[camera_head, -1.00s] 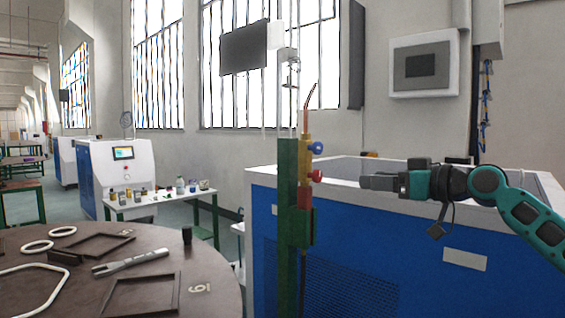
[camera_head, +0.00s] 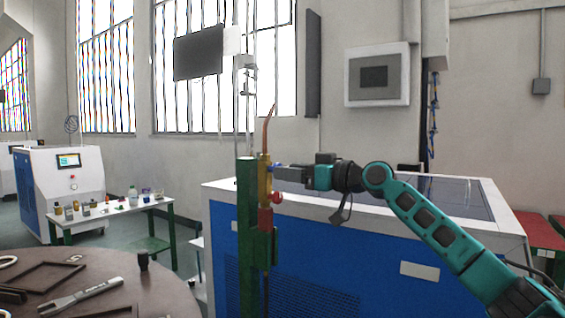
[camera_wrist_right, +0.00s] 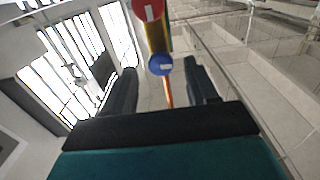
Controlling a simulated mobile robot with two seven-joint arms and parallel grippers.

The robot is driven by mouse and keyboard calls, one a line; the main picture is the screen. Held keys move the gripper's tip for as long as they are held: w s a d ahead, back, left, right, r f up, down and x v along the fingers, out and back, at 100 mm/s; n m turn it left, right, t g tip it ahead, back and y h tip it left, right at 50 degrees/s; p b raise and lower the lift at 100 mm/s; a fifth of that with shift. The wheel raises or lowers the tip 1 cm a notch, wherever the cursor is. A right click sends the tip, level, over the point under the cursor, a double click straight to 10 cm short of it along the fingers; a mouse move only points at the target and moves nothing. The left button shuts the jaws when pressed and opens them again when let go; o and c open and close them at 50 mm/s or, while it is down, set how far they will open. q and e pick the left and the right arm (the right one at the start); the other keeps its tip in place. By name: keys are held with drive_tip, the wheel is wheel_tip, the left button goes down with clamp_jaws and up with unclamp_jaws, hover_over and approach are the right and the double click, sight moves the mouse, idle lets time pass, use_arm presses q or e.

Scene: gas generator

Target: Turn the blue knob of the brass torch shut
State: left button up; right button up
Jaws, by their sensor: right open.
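The brass torch (camera_head: 265,178) stands upright in a holder on a green post (camera_head: 247,215), with a bent copper tip on top. Its blue knob (camera_head: 272,167) is mostly hidden behind my right gripper (camera_head: 281,172) in the head view. In the right wrist view the blue knob (camera_wrist_right: 160,65) shows in the gap between the two open fingers (camera_wrist_right: 158,72), with no visible contact. A red knob (camera_head: 277,198) sits lower on the torch, below the gripper; it also shows in the wrist view (camera_wrist_right: 147,10). My left gripper is out of view.
A blue and white machine (camera_head: 320,245) stands behind the torch and under my right arm. A round brown table (camera_head: 160,295) with tools and trays is at the lower left. A small table with bottles (camera_head: 115,212) stands farther back.

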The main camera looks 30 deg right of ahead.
drive_tip(key=shift+x, duration=1.4)
drive_tip(key=shift+c, duration=0.2)
drive_tip(key=c, duration=1)
drive_tip(key=shift+p, duration=0.35)
drive_tip(key=m+p, duration=0.5)
drive_tip(key=m, duration=1)
drive_tip(key=shift+m, duration=0.4)
drive_tip(key=shift+a, duration=0.1)
